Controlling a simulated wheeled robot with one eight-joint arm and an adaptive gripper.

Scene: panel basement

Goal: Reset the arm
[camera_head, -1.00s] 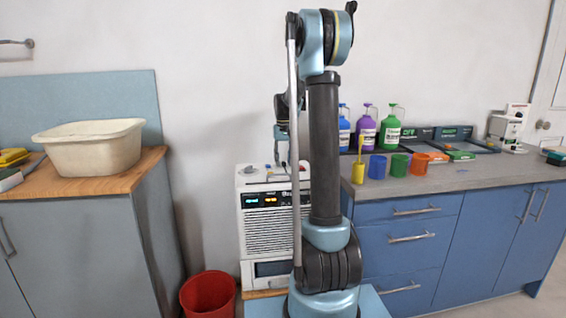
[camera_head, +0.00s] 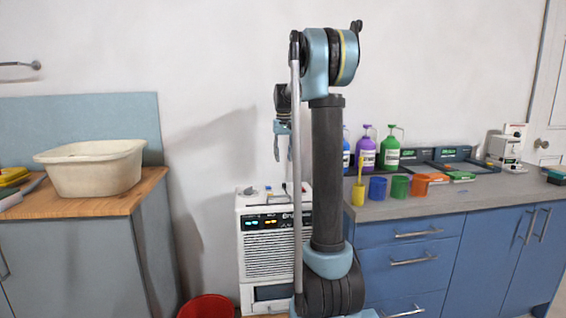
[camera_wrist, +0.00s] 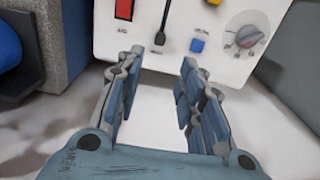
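My arm stands upright in the middle of the head view. My gripper (camera_head: 277,152) hangs partly behind my arm's forward links, pointing down above the white machine (camera_head: 265,229). In the wrist view my gripper (camera_wrist: 161,62) has its two blue-grey fingers spread apart, with nothing between them. Beyond the fingertips is the machine's white panel (camera_wrist: 182,65). It carries a red switch (camera_wrist: 124,9), a black lever (camera_wrist: 165,28), a blue button (camera_wrist: 197,45) and a grey dial (camera_wrist: 248,37). The fingers appear clear of these controls.
A cream basin (camera_head: 95,172) stands on the left wooden counter, with a red bin (camera_head: 207,306) on the floor. On the right counter are bottles (camera_head: 390,151), a yellow cup (camera_head: 358,193), blue, green and orange cups, and trays.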

